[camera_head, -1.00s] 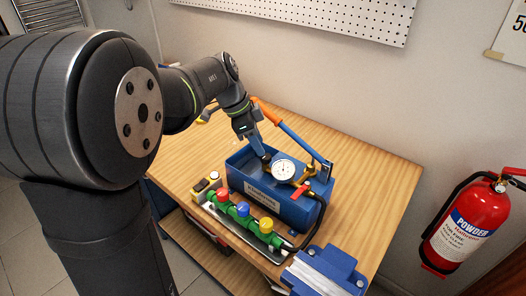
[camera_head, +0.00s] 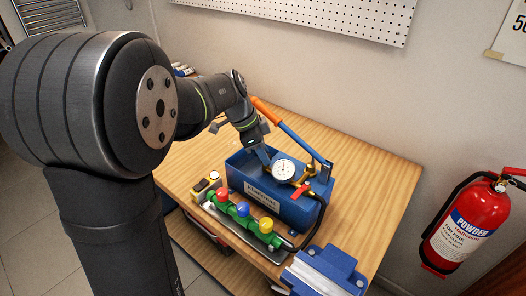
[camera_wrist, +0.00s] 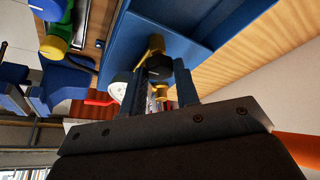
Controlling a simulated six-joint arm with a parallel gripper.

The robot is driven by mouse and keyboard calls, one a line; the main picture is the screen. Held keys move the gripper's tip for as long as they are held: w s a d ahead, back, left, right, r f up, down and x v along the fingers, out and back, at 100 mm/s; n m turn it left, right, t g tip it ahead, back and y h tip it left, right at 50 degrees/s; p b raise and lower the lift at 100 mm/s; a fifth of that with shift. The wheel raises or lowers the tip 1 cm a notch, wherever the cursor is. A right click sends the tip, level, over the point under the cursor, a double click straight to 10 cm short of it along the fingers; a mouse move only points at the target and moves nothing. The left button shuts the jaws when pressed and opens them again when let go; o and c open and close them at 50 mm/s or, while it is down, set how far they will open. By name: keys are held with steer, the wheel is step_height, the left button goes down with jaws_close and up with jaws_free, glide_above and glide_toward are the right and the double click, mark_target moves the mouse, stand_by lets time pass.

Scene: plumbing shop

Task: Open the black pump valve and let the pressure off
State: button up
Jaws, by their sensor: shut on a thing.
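The blue test pump (camera_head: 290,205) stands on the bench in the head view, with a white round gauge (camera_head: 284,170), a red lever (camera_head: 307,190) and an orange-tipped blue handle (camera_head: 290,128). In the wrist view the black valve knob (camera_wrist: 158,64) sits on a brass fitting (camera_wrist: 156,43). My gripper (camera_wrist: 161,74) is shut on the black knob, with a finger on either side of it. In the head view my gripper (camera_head: 266,156) reaches down just left of the gauge, and the knob is hidden there. The gauge's needle reading is too small to tell.
A green manifold (camera_head: 241,213) with red, blue and yellow caps lies in front of the pump. A yellow device (camera_head: 208,183) lies to its left. A blue vise (camera_head: 325,272) is at the front right corner. A red extinguisher (camera_head: 466,222) hangs on the wall.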

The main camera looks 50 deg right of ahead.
steer(key=shift+n, duration=0.3)
steer(key=n+t+h, duration=0.1)
steer(key=n, duration=0.2)
steer(key=shift+s+a+n, duration=0.1)
steer(key=shift+n, duration=0.2)
steer(key=n+t, duration=0.1)
steer(key=n, duration=0.2)
steer(key=shift+s+n+t, duration=0.15)
steer(key=shift+n+t, duration=0.15)
steer(key=shift+t, duration=0.1)
steer(key=n+t, duration=0.1)
steer(key=n, duration=0.2)
steer(key=shift+s+n, duration=0.1)
steer(key=shift+n, duration=0.2)
steer(key=shift+s+n+t, duration=0.1)
steer(key=shift+n+t, duration=0.9)
steer(key=shift+n, duration=1.2)
steer(key=shift+y, duration=0.3)
steer(key=o, duration=0.7)
steer(key=shift+r, duration=0.1)
